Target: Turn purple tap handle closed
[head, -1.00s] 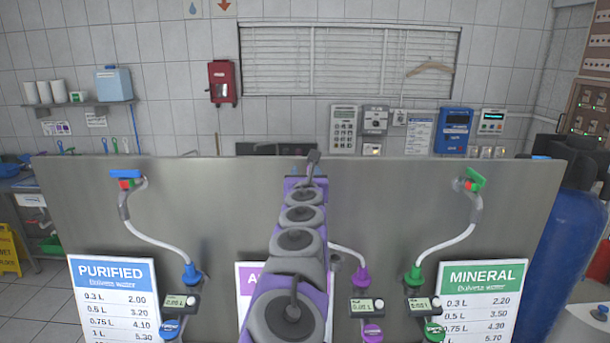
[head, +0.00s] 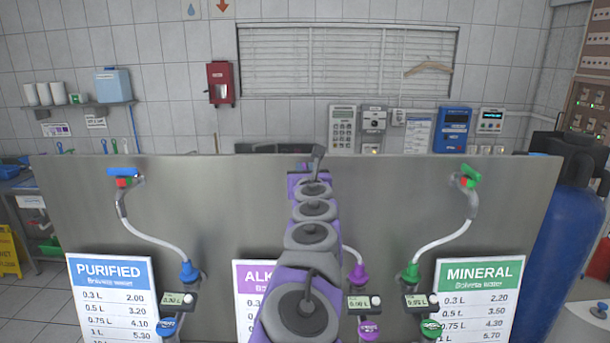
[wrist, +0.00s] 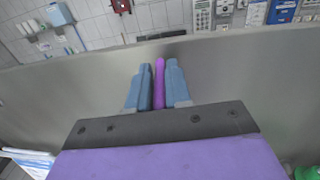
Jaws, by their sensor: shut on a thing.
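The purple tap handle (wrist: 159,88) shows in the wrist view as a narrow upright bar between the two blue-grey fingers of my gripper (wrist: 159,72). The fingers are shut on it, one on each side. In the head view my purple and grey arm reaches up the middle of the steel panel and hides the purple tap and my fingers. The lower purple hose fitting (head: 357,274) shows just right of my arm.
The steel panel (head: 400,190) spans the view. A blue-handled tap (head: 123,172) is at left and a green-handled tap (head: 470,172) at right, each with a grey hose. Price signs, small displays and a blue tank (head: 572,240) stand around.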

